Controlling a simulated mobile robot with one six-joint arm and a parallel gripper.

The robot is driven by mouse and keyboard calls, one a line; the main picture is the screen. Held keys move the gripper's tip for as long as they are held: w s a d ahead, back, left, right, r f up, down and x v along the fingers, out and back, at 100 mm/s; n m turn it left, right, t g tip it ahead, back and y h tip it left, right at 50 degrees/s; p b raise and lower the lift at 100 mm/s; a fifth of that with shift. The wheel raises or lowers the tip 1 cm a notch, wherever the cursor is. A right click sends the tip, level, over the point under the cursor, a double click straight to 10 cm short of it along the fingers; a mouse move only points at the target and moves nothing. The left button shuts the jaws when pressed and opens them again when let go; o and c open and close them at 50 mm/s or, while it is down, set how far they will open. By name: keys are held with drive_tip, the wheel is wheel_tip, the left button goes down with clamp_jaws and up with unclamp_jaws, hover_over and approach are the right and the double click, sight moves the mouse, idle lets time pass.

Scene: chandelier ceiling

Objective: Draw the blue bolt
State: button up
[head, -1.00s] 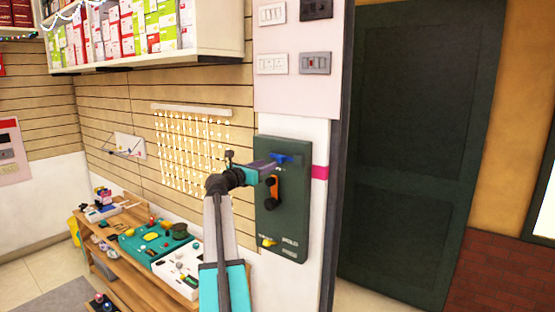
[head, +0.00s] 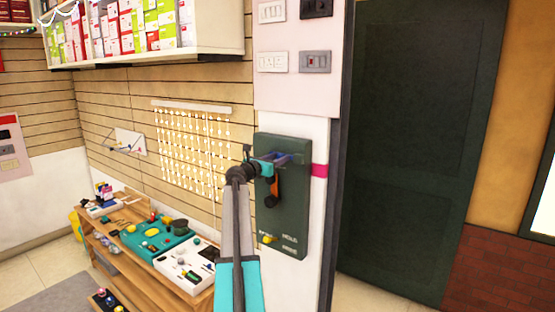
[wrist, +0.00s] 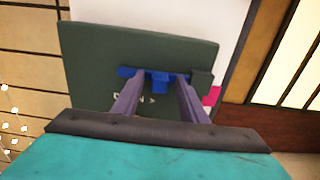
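The blue bolt (wrist: 159,82) lies across the dark green panel (wrist: 85,55) in the wrist view, with a short knob at its middle. A dark green block (wrist: 202,79) sits at its right end. My gripper (wrist: 158,80) is open. Its two purple fingers reach the panel on either side of the knob, with a visible gap on each side. Whether the fingertips touch the bolt bar cannot be told. In the head view my gripper (head: 286,158) is at the upper part of the panel (head: 291,215) and mostly hides the bolt.
An orange handle (head: 273,190) and a yellow part (head: 268,238) are on the panel below my gripper. Switch plates (head: 272,62) are on the wall above. A wooden shelf bench (head: 125,235) with boards stands at left. A dark door (head: 410,150) is at right.

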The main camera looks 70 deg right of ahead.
drive_tip(key=shift+c, duration=0.4)
clamp_jaws()
drive_tip(key=shift+w+d, duration=0.2)
drive_tip(key=shift+w, duration=0.6)
drive_tip(key=shift+w+d, duration=0.25)
drive_tip(key=shift+w, duration=0.6)
drive_tip(key=shift+w+d, duration=0.2)
drive_tip(key=shift+w, duration=0.8)
drive_tip(key=shift+r, duration=0.1)
drive_tip(key=shift+o, duration=0.4)
unclamp_jaws()
drive_tip(key=shift+w, duration=0.15)
